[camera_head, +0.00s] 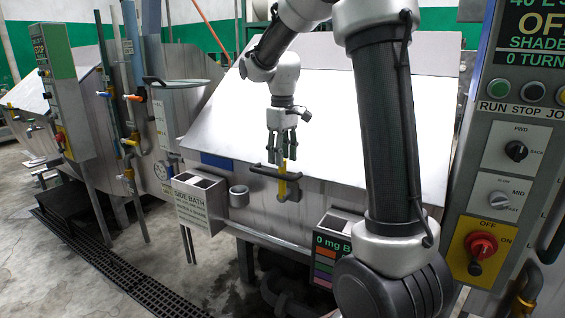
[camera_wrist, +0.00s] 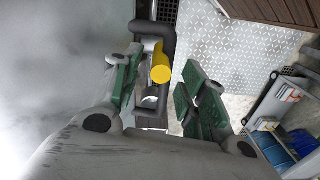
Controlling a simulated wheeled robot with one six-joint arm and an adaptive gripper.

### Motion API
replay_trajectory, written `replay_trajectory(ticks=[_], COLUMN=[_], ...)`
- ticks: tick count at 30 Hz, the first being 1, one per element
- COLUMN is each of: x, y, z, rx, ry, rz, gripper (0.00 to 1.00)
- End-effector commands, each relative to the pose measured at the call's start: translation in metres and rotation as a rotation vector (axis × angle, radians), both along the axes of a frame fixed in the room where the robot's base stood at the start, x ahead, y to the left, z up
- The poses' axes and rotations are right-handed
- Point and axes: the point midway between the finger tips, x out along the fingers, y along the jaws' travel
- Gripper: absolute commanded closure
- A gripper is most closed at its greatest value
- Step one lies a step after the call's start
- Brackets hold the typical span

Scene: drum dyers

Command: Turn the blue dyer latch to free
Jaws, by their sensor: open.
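The latch (camera_head: 282,187) has a yellow upright part and a dark bracket. It sits at the front lower edge of the pale sloping lid of the near dyer, which has a blue strip (camera_head: 216,161) at its left. My gripper (camera_head: 282,157) points down at the latch from above, with its fingers open. In the wrist view, the yellow latch end (camera_wrist: 161,68) and the dark looped bracket (camera_wrist: 154,102) show between the green-padded fingers of my gripper (camera_wrist: 163,60), closer to the left finger. I cannot tell whether a finger touches the latch.
A side tank box (camera_head: 202,203) and a small grey cup (camera_head: 239,196) are mounted left of the latch. A control panel with a red knob (camera_head: 480,247) stands at the right. A dark display panel (camera_head: 325,252) is below the latch.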

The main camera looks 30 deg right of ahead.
Motion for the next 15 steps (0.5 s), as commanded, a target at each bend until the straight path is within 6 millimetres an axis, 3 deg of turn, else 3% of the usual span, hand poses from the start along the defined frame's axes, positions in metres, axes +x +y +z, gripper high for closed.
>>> replay_trajectory(ticks=[6,15], x=[0.000,0.000], y=[0.000,0.000], z=[-0.023,-0.025], rx=[0.000,0.000], ry=[0.000,-0.001], rz=[-0.001,-0.001], gripper=[0.58,0.59])
